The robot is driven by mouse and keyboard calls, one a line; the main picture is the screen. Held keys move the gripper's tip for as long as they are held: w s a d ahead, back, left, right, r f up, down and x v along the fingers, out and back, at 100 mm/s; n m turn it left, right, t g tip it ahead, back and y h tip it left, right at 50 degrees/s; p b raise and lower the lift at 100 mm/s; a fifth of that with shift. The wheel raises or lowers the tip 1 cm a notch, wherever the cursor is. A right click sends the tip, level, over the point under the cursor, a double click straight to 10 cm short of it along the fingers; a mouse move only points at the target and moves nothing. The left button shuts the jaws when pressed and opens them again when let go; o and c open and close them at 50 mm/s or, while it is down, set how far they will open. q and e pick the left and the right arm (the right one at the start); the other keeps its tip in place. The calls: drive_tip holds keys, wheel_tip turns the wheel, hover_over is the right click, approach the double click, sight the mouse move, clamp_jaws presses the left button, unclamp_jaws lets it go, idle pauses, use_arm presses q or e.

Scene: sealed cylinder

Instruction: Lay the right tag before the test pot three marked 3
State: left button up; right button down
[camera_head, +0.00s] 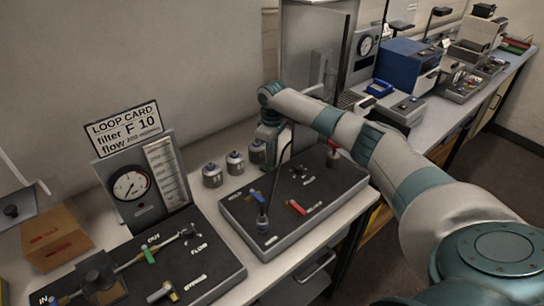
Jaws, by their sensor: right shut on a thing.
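My right arm reaches in from the right across the bench. Its gripper (272,142) points down at the back of the bench, just right of the rearmost test pot (256,152). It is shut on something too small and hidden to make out. Two more grey lidded pots stand in the same row, the middle pot (235,163) and the front pot (212,176). The number marks on the pots are too small to read, and I cannot make out a tag. My left gripper is not in view.
A grey panel (236,217) with a black hose, red handles and fittings lies before the pots. A valve board (215,254) and cardboard box (55,240) are at left. A blue instrument (404,66) stands farther back.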

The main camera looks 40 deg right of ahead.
drive_tip(key=shift+f, duration=0.15)
drive_tip(key=c, duration=1.9)
unclamp_jaws()
drive_tip(key=shift+r, duration=0.2)
wheel_tip(320, 180, up, 12)
drive_tip(key=b, duration=0.3)
